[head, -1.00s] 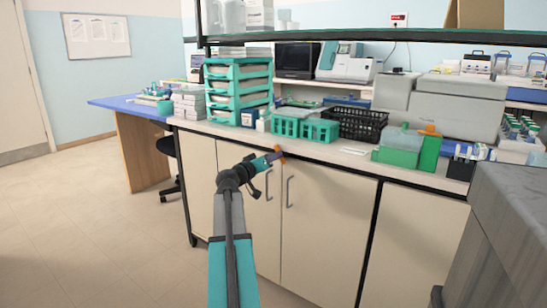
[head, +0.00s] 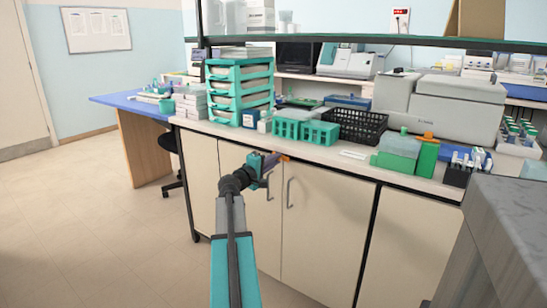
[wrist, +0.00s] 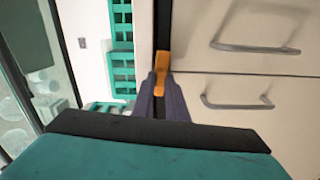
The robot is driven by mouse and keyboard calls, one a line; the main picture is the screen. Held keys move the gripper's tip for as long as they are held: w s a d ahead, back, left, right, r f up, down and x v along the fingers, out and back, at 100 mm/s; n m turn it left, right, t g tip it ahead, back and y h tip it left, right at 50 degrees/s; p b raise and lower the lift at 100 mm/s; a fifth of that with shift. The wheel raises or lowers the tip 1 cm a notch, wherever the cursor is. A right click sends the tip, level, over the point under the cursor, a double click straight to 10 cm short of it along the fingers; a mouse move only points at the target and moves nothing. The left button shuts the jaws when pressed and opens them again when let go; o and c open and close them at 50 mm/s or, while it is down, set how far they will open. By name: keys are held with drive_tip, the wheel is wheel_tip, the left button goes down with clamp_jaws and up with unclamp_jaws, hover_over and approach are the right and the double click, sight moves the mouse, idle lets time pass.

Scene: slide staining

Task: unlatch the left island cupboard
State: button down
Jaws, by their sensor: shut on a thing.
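The left island cupboard has two cream doors, a left door (head: 237,205) and a right door (head: 325,235), each with a grey bar handle. An orange latch (head: 285,157) sits at their top edge, under the counter, and shows in the wrist view (wrist: 161,64) close to the seam between the doors. My gripper (head: 275,159) is shut on the latch, its dark purple fingers (wrist: 161,92) on either side of it in the wrist view. The fingers hide part of the latch. Both doors look closed.
The counter (head: 245,135) above carries teal racks (head: 305,131), a black basket (head: 356,125) and a teal drawer stack (head: 239,90). A grey block (head: 500,240) stands close at the right. The floor (head: 90,220) at the left is clear.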

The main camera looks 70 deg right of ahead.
drive_tip(key=shift+w+d+r+n+p, duration=0.1)
drive_tip(key=shift+d+r+n+p, duration=0.15)
drive_tip(key=shift+n, duration=0.45)
drive_tip(key=shift+a, duration=0.1)
drive_tip(key=c, duration=1.8)
unclamp_jaws()
drive_tip(key=shift+o, duration=0.2)
drive_tip(key=shift+f, duration=0.3)
drive_tip(key=shift+a, duration=0.15)
